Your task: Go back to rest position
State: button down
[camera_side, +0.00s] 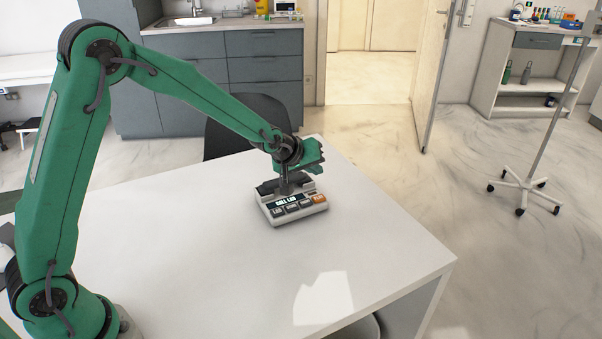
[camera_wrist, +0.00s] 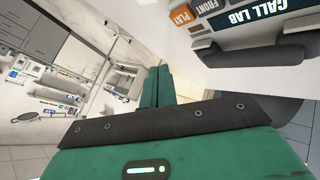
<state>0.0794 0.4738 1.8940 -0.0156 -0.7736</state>
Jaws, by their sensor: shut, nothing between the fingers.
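The gray call unit (camera_side: 292,207) sits on the white table, with a dark "CALL LAB" display, a row of dark buttons and one orange button. In the wrist view the call unit (camera_wrist: 235,22) is upside down at the top right, partly cut off. My gripper (camera_side: 318,157) is green and hangs just above and behind the unit, pointing away from my base. Its two green fingers (camera_wrist: 158,72) are together in the wrist view, with nothing between them. The fingers look apart from the unit.
The white table (camera_side: 170,215) is mostly bare around the call unit. A dark chair (camera_side: 240,120) stands behind it. Gray cabinets (camera_side: 200,75) line the back. An open door (camera_side: 432,70), a wheeled stand (camera_side: 545,150) and a shelf unit (camera_side: 525,70) are farther right.

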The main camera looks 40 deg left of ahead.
jog(key=s+a+r+m+g, duration=0.1)
jog(key=s+r+m, duration=0.1)
jog(key=s+r, duration=0.45)
jog(key=s+a+r+m, duration=0.2)
jog(key=s+r, duration=0.1)
jog(key=s, duration=0.7)
jog(key=s+a+r+m+g, duration=0.1)
jog(key=s+r+m, duration=0.1)
jog(key=s+r, duration=0.45)
jog(key=s+f+m+g, duration=0.1)
jog(key=s+f+m, duration=0.1)
jog(key=s, duration=1)
jog(key=shift+s+a+f+y, duration=0.3)
jog(key=shift+y, duration=0.1)
